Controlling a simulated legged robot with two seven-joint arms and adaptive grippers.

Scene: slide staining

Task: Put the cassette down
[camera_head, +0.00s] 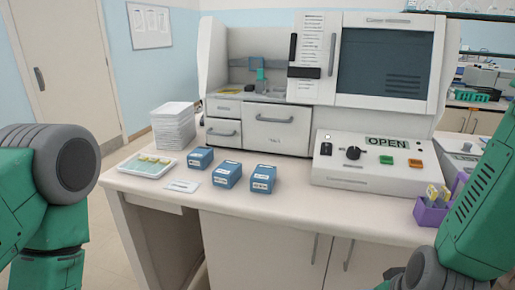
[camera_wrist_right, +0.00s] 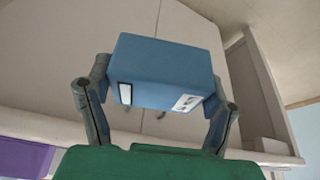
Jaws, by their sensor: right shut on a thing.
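A blue cassette (camera_wrist_right: 165,75) with white labels fills the middle of the right wrist view. My right gripper (camera_wrist_right: 157,88) is shut on it, with one finger on each side. The held cassette shows in front of pale cabinet fronts, clear of any surface that I can see. In the head view only green and grey arm parts show at both sides; neither gripper is in that view. Three similar blue boxes, a rear one (camera_head: 200,158), a middle one (camera_head: 227,175) and a right one (camera_head: 262,178), stand on the counter (camera_head: 300,205).
A white tray (camera_head: 139,171) with yellowish items, a paper stack (camera_head: 173,128) and a small white card (camera_head: 182,186) lie left. A large machine (camera_head: 283,130) and a control panel (camera_head: 372,165) stand behind. A purple holder (camera_head: 430,214) stands at the right edge. The front counter strip is clear.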

